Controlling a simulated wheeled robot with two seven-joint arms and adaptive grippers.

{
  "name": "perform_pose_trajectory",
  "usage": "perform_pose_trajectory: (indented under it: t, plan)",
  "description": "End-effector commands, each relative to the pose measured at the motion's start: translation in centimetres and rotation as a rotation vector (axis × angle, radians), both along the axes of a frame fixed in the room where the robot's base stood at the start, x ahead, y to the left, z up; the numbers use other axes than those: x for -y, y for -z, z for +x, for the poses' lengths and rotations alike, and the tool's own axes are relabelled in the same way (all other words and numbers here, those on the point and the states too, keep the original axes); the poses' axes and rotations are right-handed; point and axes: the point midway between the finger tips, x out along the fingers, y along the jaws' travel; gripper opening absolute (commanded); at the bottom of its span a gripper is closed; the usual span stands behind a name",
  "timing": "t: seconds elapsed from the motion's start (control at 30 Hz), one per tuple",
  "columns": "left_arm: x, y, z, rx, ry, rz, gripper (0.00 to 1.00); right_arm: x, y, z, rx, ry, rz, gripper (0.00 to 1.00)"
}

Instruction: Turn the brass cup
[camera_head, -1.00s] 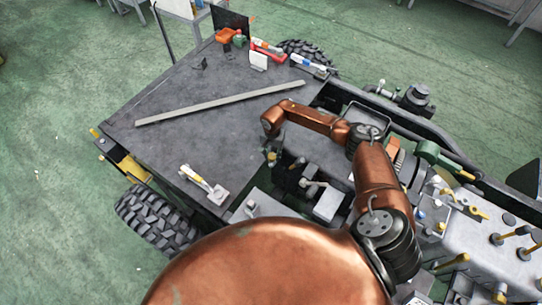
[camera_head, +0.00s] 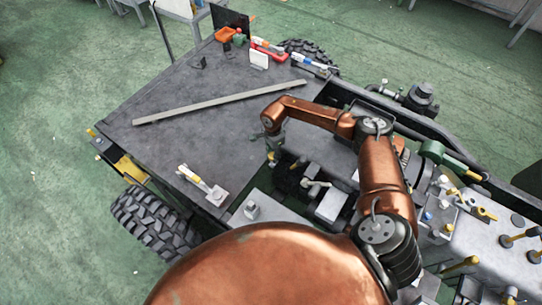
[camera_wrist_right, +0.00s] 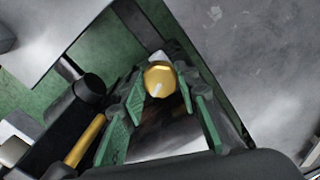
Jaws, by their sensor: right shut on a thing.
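The brass cup (camera_wrist_right: 159,78) shows as a round yellow cap with a pale mark across its face in the right wrist view. It sits between the green-padded fingers of my right gripper (camera_wrist_right: 157,92), which is shut on it. In the head view my right gripper (camera_head: 273,152) points down at the inner edge of the flat grey deck. The cup shows there only as a small yellow spot (camera_head: 271,157), so its turn angle is hard to read. My left gripper is not in view.
Dark blocks and pale fittings (camera_head: 316,187) crowd the chassis right of the gripper. A long grey bar (camera_head: 220,103) and a yellow-handled tool (camera_head: 203,184) lie on the grey deck (camera_head: 160,95). A yellow rod (camera_wrist_right: 86,140) stands close by in the wrist view.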

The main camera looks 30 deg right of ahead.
Motion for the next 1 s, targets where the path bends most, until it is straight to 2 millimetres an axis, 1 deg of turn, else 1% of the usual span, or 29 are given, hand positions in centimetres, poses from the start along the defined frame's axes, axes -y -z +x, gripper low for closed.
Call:
perform_pose_trajectory:
  t: [0.03, 0.3, 0.7, 0.73, 0.93, 1.0]
  plan:
    - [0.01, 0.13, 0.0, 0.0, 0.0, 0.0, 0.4, 0.54, 0.25, -0.3, -0.009, 0.021, -0.01, 0.05]
    - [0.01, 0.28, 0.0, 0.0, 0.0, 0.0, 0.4, 0.63, 0.22, -0.36, -0.01, 0.078, -0.011, 0.05]
    - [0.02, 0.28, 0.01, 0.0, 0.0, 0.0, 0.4, 0.72, 0.25, -0.39, -0.011, 0.083, -0.012, 0.05]
    - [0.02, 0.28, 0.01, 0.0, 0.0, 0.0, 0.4, 0.73, 0.25, -0.38, -0.01, 0.083, -0.013, 0.31]
    - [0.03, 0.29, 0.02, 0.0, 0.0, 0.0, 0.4, 0.41, 0.17, -0.19, -0.007, 0.08, -0.009, 0.45]
    - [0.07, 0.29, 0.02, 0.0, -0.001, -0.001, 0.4, 0.28, 0.13, -0.09, -0.005, 0.078, -0.008, 0.47]
